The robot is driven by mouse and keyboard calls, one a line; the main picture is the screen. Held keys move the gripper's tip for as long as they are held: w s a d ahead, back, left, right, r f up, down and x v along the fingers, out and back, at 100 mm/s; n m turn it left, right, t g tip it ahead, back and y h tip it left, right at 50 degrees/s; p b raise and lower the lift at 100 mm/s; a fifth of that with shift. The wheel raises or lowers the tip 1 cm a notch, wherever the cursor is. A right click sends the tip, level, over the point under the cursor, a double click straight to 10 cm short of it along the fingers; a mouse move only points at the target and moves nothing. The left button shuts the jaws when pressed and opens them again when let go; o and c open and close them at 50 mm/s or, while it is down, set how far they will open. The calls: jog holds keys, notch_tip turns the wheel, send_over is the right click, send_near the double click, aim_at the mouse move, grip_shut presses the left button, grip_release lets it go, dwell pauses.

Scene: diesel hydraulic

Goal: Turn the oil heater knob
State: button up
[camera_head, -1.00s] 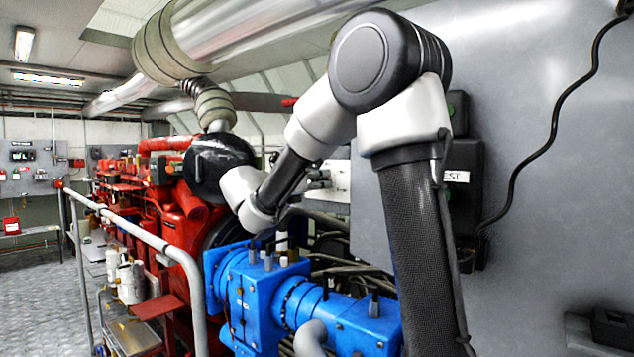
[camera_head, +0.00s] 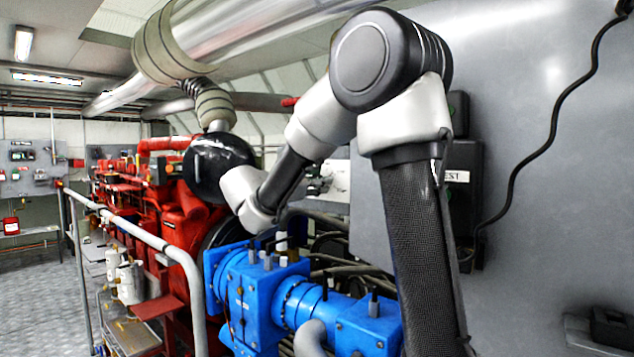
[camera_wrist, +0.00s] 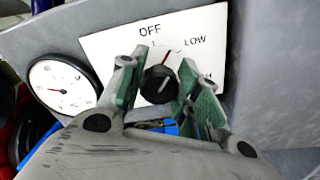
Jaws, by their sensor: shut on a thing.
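The black round oil heater knob (camera_wrist: 158,85) sits on a white label plate (camera_wrist: 110,45) in the wrist view. The plate reads OFF at the top and LOW to the upper right; lettering lower right is partly hidden by a finger. A red line shows just above the knob, and a short pale mark shows on its face. My gripper (camera_wrist: 160,83) is shut on the knob, one green-padded finger on each side. In the head view my gripper is hard to make out beyond my arm.
A round white gauge (camera_wrist: 63,87) is left of the plate. In the head view, a blue pump assembly (camera_head: 262,295) stands below my arm, a red engine (camera_head: 182,228) behind, a grey handrail (camera_head: 145,237) at left, and a large grey panel (camera_head: 545,150) at right.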

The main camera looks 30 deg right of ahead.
jog(key=shift+m, duration=1.8)
jog(key=o, duration=1)
jog(key=shift+o, duration=0.2)
jog(key=v, duration=1.2)
